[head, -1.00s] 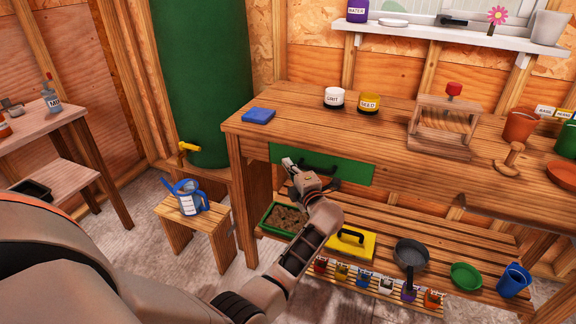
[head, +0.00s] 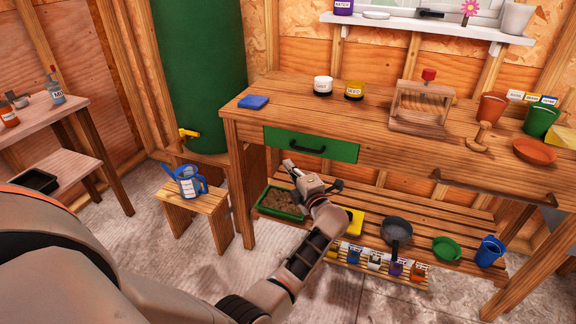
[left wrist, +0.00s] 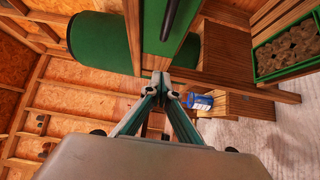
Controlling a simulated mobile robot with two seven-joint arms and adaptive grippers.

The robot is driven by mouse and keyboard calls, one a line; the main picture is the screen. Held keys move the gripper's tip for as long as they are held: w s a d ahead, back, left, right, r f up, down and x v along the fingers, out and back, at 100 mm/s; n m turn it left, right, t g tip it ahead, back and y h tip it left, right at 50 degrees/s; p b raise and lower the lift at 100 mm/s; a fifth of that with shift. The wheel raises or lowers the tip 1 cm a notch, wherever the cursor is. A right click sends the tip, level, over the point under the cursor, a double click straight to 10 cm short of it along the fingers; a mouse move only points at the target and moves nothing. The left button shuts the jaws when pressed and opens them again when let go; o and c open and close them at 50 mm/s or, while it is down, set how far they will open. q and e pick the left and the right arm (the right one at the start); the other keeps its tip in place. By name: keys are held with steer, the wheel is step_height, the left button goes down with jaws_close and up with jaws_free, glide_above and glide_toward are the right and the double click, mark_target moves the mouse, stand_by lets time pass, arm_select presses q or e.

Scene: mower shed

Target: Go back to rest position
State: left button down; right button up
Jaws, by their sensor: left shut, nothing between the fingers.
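My left gripper (head: 290,165) is shut and empty in the head view. It is just below the green drawer (head: 318,145) of the wooden workbench, apart from the drawer's dark handle (head: 308,147). The drawer looks shut. In the left wrist view the closed fingertips (left wrist: 161,77) meet with nothing between them, and the green drawer front (left wrist: 168,30) shows above them. My left forearm hides part of the lower shelf. My right gripper is not in view.
The workbench (head: 235,116) carries a blue cloth-like block (head: 253,102), jars and pots. Floor between is clear.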

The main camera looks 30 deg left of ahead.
arm_select(q)
steer(key=shift+s+d, duration=0.1)
steer(key=shift+d, duration=0.1)
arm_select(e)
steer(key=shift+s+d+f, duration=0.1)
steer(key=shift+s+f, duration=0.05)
